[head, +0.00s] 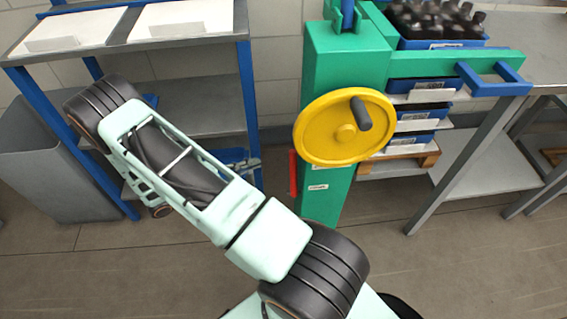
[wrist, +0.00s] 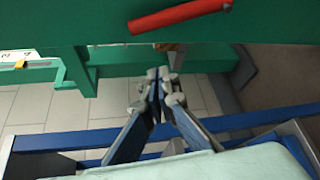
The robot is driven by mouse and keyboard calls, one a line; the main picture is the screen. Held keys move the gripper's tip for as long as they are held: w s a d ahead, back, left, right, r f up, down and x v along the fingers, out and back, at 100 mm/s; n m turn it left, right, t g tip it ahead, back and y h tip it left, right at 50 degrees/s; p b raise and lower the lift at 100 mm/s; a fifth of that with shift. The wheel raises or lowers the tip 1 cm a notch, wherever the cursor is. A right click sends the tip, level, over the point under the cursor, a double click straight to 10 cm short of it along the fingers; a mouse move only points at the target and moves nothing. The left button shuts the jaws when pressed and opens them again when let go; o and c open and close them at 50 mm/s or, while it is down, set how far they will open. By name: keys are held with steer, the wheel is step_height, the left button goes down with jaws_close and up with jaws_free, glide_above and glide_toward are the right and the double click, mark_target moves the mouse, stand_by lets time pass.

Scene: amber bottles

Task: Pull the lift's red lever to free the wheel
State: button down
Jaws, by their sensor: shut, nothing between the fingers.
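The red lever (head: 293,173) hangs upright along the left side of the lift's green column (head: 322,195), below the yellow wheel (head: 345,126) with its dark knob (head: 361,113). In the wrist view the lever (wrist: 180,17) is a red bar across the top, against the green column (wrist: 90,22). My gripper (wrist: 158,75) has its fingertips together with nothing between them. The lever lies beyond the fingertips in the wrist view, with a gap between them. In the head view my arm covers much of the space left of the column.
A blue-framed shelf (head: 190,98) stands left of the lift, with a grey bin (head: 50,165) beside it. A crate of dark bottles (head: 437,25) sits high on the lift's right, above blue trays (head: 420,112). A grey metal bench (head: 480,160) stands right. Floor in front is clear.

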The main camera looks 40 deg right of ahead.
mark_target(294, 172)
steer(key=shift+d+f, duration=0.15)
steer(key=shift+f, duration=0.5)
steer(key=s+d+b, duration=0.1)
steer(key=s+d, duration=0.3)
steer(key=d, duration=0.4)
steer(key=shift+d+f+b, duration=0.15)
steer(key=shift+d+b, duration=0.1)
steer(key=shift+b, duration=0.05)
steer(key=shift+s+a, duration=0.1)
